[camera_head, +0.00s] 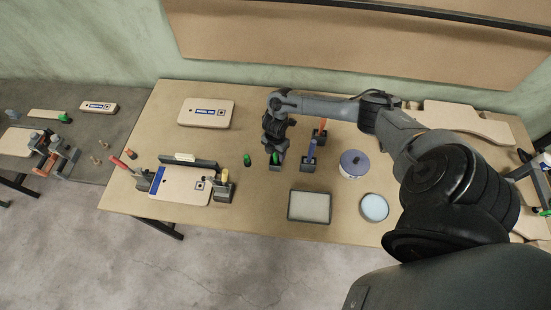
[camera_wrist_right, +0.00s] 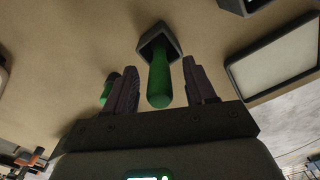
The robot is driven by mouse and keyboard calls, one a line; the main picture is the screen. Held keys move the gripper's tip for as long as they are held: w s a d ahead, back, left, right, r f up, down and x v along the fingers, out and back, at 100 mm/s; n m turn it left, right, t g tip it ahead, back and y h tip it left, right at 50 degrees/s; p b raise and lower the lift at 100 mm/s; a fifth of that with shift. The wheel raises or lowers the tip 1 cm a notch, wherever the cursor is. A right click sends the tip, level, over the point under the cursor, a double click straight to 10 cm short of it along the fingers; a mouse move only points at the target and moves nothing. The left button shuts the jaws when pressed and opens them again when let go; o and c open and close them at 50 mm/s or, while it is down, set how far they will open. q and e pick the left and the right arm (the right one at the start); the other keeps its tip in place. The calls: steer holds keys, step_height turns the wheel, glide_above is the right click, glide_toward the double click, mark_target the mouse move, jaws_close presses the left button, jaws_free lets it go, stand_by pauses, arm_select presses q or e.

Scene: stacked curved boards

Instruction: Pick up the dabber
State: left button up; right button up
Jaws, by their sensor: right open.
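A tool with a green handle, which I take to be the dabber, stands in a small dark holder (camera_head: 275,168). In the right wrist view the green handle (camera_wrist_right: 159,82) points toward the camera from the square dark holder (camera_wrist_right: 160,42). My right gripper (camera_head: 277,154) is right above it in the head view. Its two fingers are open, one on each side of the handle, with a gap visible on both sides. The tool's lower end is hidden in the holder. My left gripper is not in view.
Two more holders carry a blue-handled tool (camera_head: 309,152) and an orange-handled tool (camera_head: 321,129) close to the right. A loose green object (camera_head: 246,159) lies left. A shallow tray (camera_head: 310,207), a lidded tub (camera_head: 354,164) and a round blue dish (camera_head: 374,207) are nearby.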

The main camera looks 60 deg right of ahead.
jaws_close()
steer(key=shift+r, duration=0.1)
